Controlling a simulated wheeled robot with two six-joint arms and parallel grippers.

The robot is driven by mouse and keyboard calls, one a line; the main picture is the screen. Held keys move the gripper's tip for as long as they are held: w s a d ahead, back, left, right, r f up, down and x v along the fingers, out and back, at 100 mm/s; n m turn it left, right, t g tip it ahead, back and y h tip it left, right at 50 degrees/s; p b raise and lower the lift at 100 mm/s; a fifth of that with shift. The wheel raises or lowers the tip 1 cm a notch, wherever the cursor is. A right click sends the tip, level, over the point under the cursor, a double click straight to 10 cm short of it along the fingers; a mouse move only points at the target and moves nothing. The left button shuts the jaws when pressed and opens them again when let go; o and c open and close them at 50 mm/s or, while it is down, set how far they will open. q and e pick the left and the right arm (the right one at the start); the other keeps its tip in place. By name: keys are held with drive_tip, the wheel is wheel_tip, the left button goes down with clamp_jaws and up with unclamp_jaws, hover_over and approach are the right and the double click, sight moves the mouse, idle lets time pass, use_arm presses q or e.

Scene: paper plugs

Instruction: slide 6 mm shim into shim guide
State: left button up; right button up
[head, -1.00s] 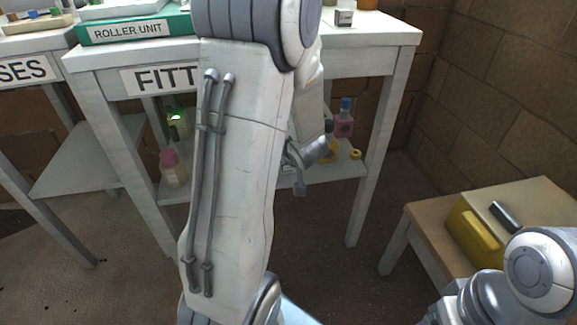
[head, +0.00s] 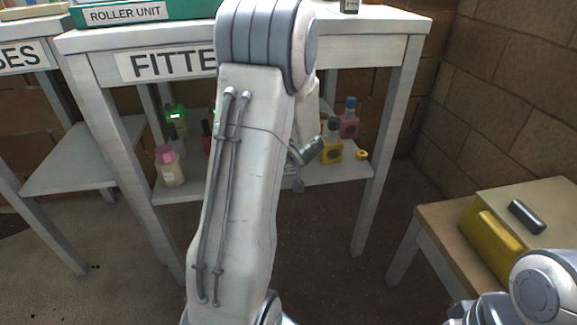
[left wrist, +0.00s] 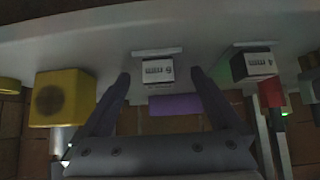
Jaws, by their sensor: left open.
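In the left wrist view, which looks upside down, a small block labelled "6 mm" (left wrist: 158,71) stands on the shelf between my left fingertips. A purple bar (left wrist: 175,104) shows beside it; I cannot tell whether they are joined. My left gripper (left wrist: 160,80) is open with a finger on each side of the block, apart from it. Another block labelled "4 mm" (left wrist: 253,66) stands to the right, with a red piece (left wrist: 270,92) by it. I cannot pick out the shim guide for certain. In the head view my left arm hides most of its hand. My right gripper is out of view.
A small side table (head: 440,208) with a yellow object (head: 490,245) stands at right.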

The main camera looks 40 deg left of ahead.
use_arm(q)
drive_tip(key=c, duration=1.5)
drive_tip(key=shift+r, duration=0.15)
